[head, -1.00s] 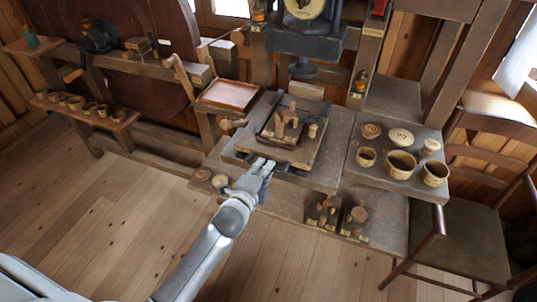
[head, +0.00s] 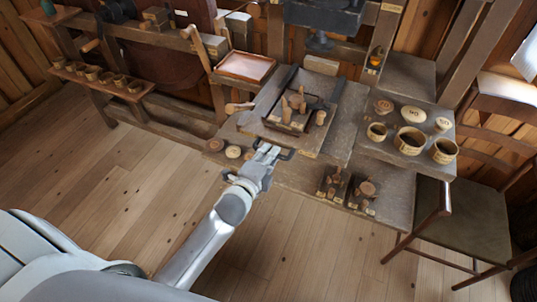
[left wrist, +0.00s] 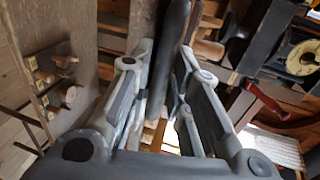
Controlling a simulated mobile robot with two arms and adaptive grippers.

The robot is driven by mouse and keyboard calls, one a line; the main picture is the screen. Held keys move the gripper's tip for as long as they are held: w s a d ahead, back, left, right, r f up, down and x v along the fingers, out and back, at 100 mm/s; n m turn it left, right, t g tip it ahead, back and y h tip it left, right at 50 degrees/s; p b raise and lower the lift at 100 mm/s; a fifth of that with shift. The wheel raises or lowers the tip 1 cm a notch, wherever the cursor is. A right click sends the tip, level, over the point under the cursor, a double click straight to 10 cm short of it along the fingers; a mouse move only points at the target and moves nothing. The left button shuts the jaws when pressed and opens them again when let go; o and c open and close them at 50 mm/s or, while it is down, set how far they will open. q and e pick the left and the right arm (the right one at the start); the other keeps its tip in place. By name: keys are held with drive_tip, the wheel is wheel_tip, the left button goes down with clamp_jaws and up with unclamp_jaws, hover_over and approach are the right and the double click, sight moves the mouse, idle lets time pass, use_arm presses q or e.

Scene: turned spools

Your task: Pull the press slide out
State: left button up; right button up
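The press slide (head: 272,124) is a wooden board on the bench under the dark press. It carries a dark tray (head: 279,125) with several small turned wooden pieces. A dark handle bar (head: 286,155) runs along its front edge. My left gripper (head: 268,151) is at the left part of that bar. The exact contact is partly hidden. My right gripper is not in view.
Cups and lids (head: 410,140) stand on the shelf to the right. A tray with a pinkish surface (head: 246,66) is at the back left. A chair (head: 455,225) is at the right. The floor in front is clear.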

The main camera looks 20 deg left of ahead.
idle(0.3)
use_arm(q)
drive_tip(key=v, duration=1.2)
drive_tip(key=shift+w, duration=0.1)
drive_tip(key=s+f+n+g+b, duration=0.1)
drive_tip(key=s+f+n+g, duration=0.25)
drive_tip(key=f, duration=1.15)
drive_tip(key=s+f+n+g+b, duration=0.1)
drive_tip(key=s+f+n+g, duration=0.3)
drive_tip(key=f, duration=1.2)
drive_tip(key=s+a+f+n+g+b, duration=0.1)
drive_tip(key=s+f+n+g, duration=0.2)
drive_tip(key=s+f, duration=0.7)
drive_tip(key=s+a+f+n+g+b, duration=0.1)
drive_tip(key=s+f+n+g, duration=0.3)
drive_tip(key=s+f, duration=0.6)
drive_tip(key=s+n, duration=0.1)
drive_tip(key=s, duration=0.7)
drive_tip(key=shift+a+f+y, duration=0.15)
drive_tip(key=shift+f+y, duration=0.15)
drive_tip(key=shift+f, duration=0.1)
drive_tip(key=shift+n, duration=0.25)
